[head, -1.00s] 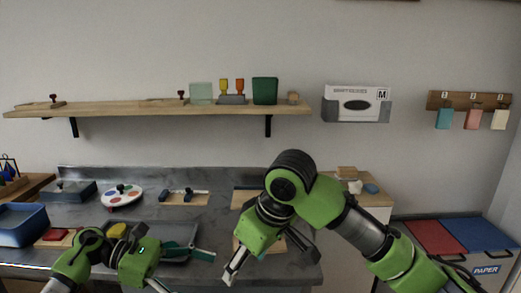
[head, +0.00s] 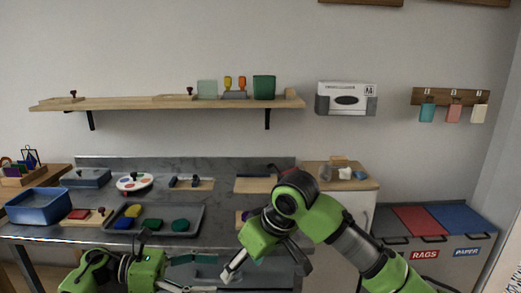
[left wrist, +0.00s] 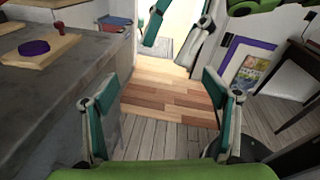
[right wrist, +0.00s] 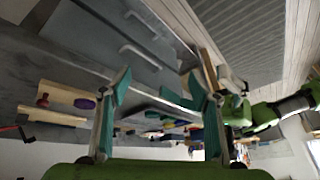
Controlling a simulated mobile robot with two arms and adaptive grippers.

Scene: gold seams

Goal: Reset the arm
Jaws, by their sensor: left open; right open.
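My right arm comes in from the lower right in the head view, elbow raised. Its gripper (head: 262,266) is open and empty, in front of the workbench (head: 225,215). In the right wrist view its teal-padded fingers (right wrist: 160,88) are spread with nothing between them. My left gripper (head: 190,272) is low at the bench's front, partly cut off by the bottom edge. In the left wrist view its fingers (left wrist: 163,100) are apart and empty above the wooden floor. Neither gripper touches any object that I can see.
The bench holds a dark tray (head: 195,211) with coloured pieces, a blue bin (head: 38,207) and a paint palette (head: 134,182). A wall shelf (head: 140,103) hangs above. Right of the bench stand a cabinet (head: 345,183) and lidded bins (head: 418,221). Floor (left wrist: 165,95) shows clear beside the bench.

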